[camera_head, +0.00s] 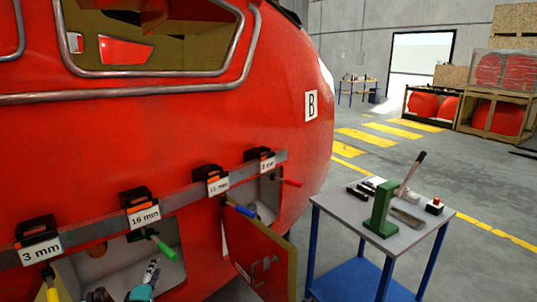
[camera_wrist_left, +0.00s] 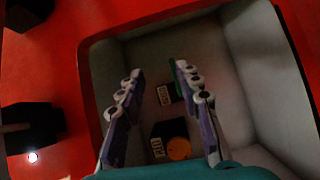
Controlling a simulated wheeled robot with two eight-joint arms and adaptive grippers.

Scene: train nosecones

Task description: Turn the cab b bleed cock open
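The red nosecone (camera_head: 180,130) carries a B plate (camera_head: 311,106). My left gripper (camera_head: 126,284) is at the open lower compartment (camera_head: 95,262) in the head view. In the left wrist view, its two fingers (camera_wrist_left: 158,72) are spread with nothing between them, pointing into a grey-walled recess (camera_wrist_left: 235,60). Inside is a dark block with an orange round part (camera_wrist_left: 179,148) and a small label. A second small label (camera_wrist_left: 163,95) sits beyond it. A green part (camera_wrist_left: 173,78) is mostly hidden behind the right finger. I cannot tell which part is the bleed cock. My right gripper is not seen.
An open hatch door (camera_head: 258,250) juts out to the right. A table (camera_head: 345,208) with a green lever press (camera_head: 381,212) stands further right.

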